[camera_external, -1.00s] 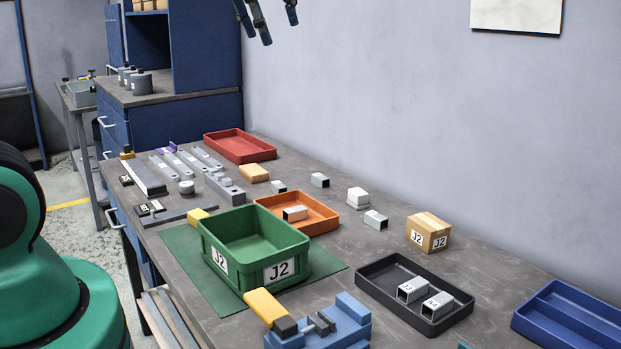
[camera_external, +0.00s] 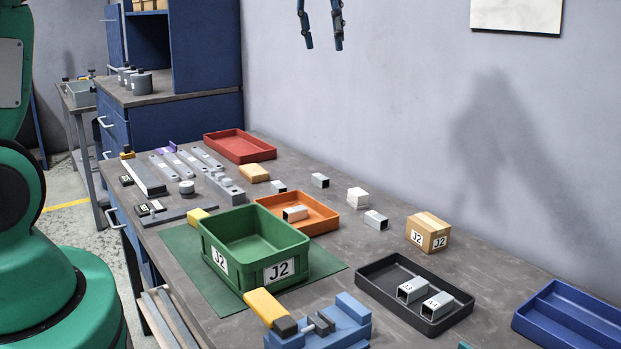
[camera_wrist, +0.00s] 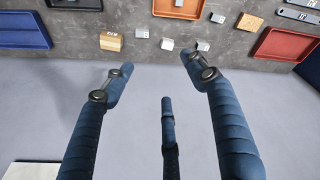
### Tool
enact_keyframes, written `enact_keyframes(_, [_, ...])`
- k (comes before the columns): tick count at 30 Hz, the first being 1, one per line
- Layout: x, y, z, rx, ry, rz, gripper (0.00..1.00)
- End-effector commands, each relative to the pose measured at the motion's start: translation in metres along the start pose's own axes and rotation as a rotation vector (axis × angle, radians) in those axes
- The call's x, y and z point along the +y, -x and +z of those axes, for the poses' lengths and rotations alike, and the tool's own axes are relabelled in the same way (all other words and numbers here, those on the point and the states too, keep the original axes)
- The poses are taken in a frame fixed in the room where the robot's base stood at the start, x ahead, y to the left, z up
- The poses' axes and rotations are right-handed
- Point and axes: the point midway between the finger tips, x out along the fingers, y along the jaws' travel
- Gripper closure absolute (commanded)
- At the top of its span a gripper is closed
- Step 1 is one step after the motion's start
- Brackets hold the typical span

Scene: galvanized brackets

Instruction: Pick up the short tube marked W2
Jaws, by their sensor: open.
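Several short grey square tubes lie on the workbench (camera_external: 205,283). One tube (camera_external: 320,180) lies at the back, another (camera_external: 278,186) stands to its left, and another (camera_external: 376,220) lies nearer the cardboard box. One tube (camera_external: 295,213) is in the orange tray (camera_external: 325,227). Two marked tubes (camera_external: 411,290) (camera_external: 437,305) lie in the black tray (camera_external: 463,309). I cannot read W2 on any tube. My gripper (camera_external: 321,47) is open and empty, high above the bench by the wall. Its spread fingers (camera_wrist: 165,85) also show in the wrist view.
A green bin marked J2 (camera_external: 218,240) stands on a green mat, with a blue-and-yellow fixture (camera_external: 345,320) in front. A J2 cardboard box (camera_external: 428,232), white block (camera_external: 357,197), red tray (camera_external: 240,158) and blue tray (camera_external: 570,328) surround patches of bare bench.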

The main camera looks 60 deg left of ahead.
Motion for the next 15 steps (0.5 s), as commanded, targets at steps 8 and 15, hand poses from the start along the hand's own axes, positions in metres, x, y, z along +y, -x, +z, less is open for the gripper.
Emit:
enact_keyframes(8, [0.003,-0.052,-0.062,-0.032,0.136,-0.034,0.43])
enact_keyframes(15, [-0.002,-0.103,-0.111,-0.056,0.253,-0.063,0.43])
